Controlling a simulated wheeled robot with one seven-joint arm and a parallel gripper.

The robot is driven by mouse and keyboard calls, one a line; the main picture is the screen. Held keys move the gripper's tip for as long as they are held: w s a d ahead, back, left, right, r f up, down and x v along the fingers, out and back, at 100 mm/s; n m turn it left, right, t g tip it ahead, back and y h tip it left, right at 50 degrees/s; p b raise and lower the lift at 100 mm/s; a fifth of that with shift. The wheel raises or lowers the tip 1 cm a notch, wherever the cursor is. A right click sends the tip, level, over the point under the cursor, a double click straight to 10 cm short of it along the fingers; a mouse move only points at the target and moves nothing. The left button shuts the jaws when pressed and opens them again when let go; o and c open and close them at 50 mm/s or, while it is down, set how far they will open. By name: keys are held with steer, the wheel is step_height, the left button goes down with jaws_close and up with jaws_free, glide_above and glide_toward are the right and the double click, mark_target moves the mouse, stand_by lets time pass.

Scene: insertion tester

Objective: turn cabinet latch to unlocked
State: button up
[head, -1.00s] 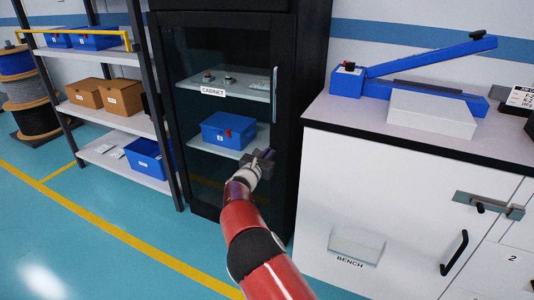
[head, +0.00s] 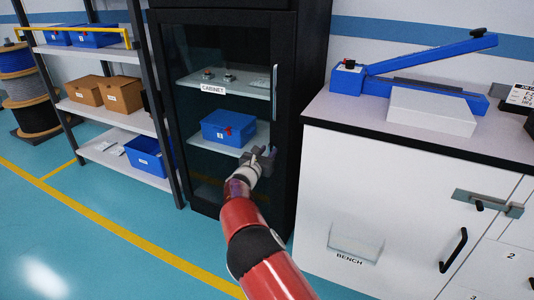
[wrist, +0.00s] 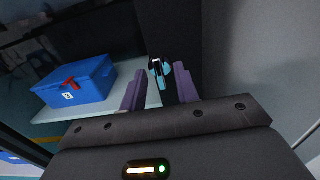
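The black cabinet (head: 284,130) has a glass door with a vertical handle (head: 275,93) on its right side. In the wrist view, a small dark and light-blue fitting, apparently the latch (wrist: 160,72), is on the dark door frame. My gripper (head: 268,151) is at the lower right of the glass, by the frame. In the wrist view its two purple fingers (wrist: 159,84) are apart, with the latch showing between and just beyond their tips. I cannot tell whether they touch it. In the head view my gripper hides the latch.
Behind the glass, a blue box (head: 227,127) with a red clasp stands on a shelf. A white bench (head: 370,190) with a blue lever tool (head: 420,55) is close on the right. A shelf rack (head: 110,115) stands left. The floor in front is clear.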

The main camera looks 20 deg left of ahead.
steer(key=s+b, duration=0.1)
steer(key=s, duration=0.6)
steer(key=shift+s+a, duration=0.3)
steer(key=shift+s, duration=0.1)
steer(key=shift+s, duration=0.1)
